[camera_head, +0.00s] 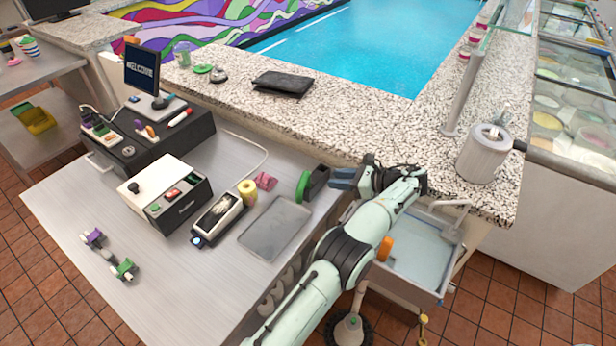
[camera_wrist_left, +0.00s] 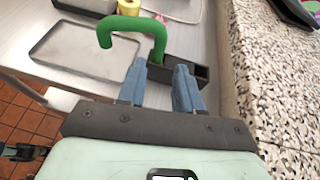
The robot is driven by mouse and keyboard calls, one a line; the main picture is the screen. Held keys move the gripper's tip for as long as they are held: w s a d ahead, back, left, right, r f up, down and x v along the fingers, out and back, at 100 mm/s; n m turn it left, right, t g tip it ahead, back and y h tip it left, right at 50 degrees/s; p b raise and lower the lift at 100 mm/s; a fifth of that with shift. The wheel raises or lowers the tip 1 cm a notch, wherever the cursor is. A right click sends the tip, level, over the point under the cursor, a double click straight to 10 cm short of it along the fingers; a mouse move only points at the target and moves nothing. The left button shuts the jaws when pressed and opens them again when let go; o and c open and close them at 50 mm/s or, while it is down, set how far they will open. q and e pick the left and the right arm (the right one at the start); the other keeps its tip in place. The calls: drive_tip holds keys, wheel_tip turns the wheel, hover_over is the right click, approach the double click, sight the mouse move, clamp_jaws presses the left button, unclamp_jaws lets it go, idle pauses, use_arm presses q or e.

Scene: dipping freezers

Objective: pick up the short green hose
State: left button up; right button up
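The short green hose (camera_head: 303,186) shows at the right part of the metal counter, against a small black holder (camera_head: 319,180). In the left wrist view the hose (camera_wrist_left: 133,26) is a bent green tube. One end goes down at the black holder (camera_wrist_left: 188,72), and the other end hangs free to the left. My left gripper (camera_head: 344,178) is just right of the holder, its blue fingers pointing at it. In the wrist view the fingers (camera_wrist_left: 160,72) are apart with nothing between them. My right gripper is not in view.
A grey tray (camera_head: 274,228), a yellow roll (camera_head: 247,190) and a pink item (camera_head: 266,181) lie left of the hose. A raised speckled stone counter (camera_head: 350,122) borders the metal counter (camera_head: 205,285) behind. An open sink or drawer (camera_head: 415,262) is below my arm.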

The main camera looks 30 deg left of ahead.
sight(302, 177)
use_arm(q)
drive_tip(key=x, duration=1.3)
drive_tip(key=shift+a, duration=0.15)
clamp_jaws()
